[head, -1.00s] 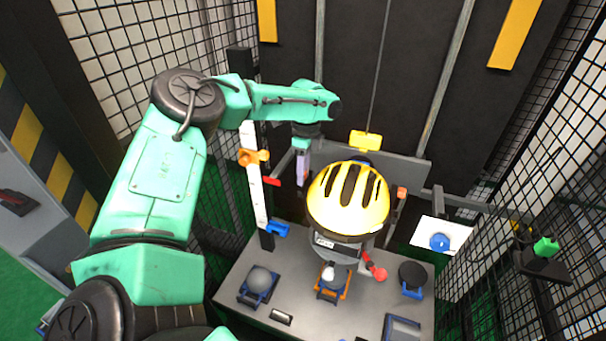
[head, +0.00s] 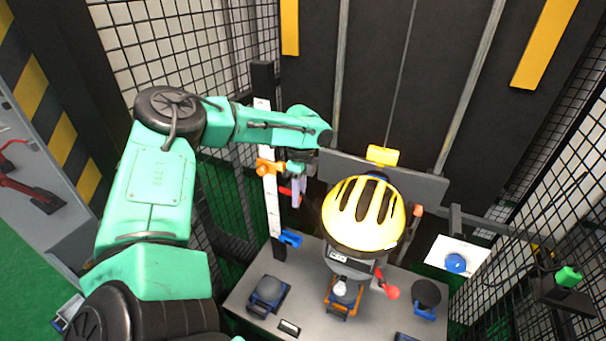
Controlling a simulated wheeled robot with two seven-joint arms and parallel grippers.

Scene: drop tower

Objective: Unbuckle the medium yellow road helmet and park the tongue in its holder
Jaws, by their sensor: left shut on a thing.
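The yellow road helmet (head: 363,213) with dark vents sits on a grey headform above the grey table, right of centre. My left gripper (head: 297,196) is left of the helmet, apart from it, close to the white upright scale. Its pale lilac fingers point down and are shut. What they hold is too small to make out, probably the buckle tongue. A small red part (head: 285,190) shows beside the fingers, at the scale. The buckle and straps under the helmet cannot be made out. My right gripper is not in view.
The white scale (head: 271,200) carries an orange clamp (head: 269,167). A yellow block (head: 382,156) hangs behind the helmet. A red knob (head: 391,292) is below it. Mesh fencing encloses both sides.

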